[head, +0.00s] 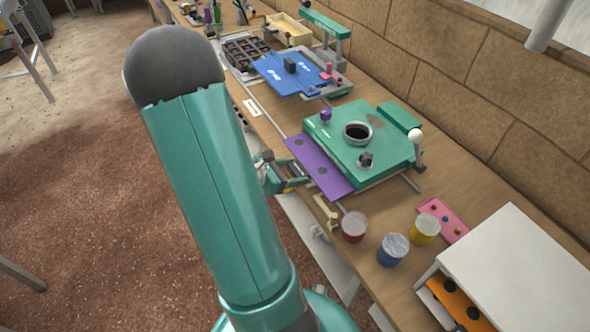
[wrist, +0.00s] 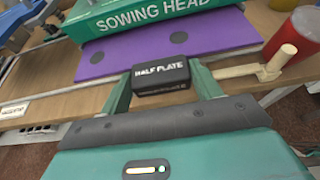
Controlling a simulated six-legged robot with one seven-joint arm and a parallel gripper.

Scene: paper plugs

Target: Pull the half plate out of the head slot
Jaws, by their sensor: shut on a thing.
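The green sowing head (head: 345,145) sits on the bench and also shows in the wrist view, labelled SOWING HEAD (wrist: 150,17). The flat purple half plate (head: 318,166) sticks out from its near side; in the wrist view the plate (wrist: 215,38) shows dark round spots. Its black handle block, labelled HALF PLATE (wrist: 160,72), is between my fingers. My gripper (head: 288,180) is at the plate's outer edge, shut on this handle. The plate's far part is hidden under the head, so I cannot tell how deep it sits.
Red (head: 354,226), blue (head: 393,250) and yellow (head: 424,230) cups stand at the right. A beige T-shaped piece (wrist: 265,67) lies near the gripper's right side. A blue board (head: 287,72) and dark tray (head: 246,53) are farther back. The bench's front edge is close to the gripper.

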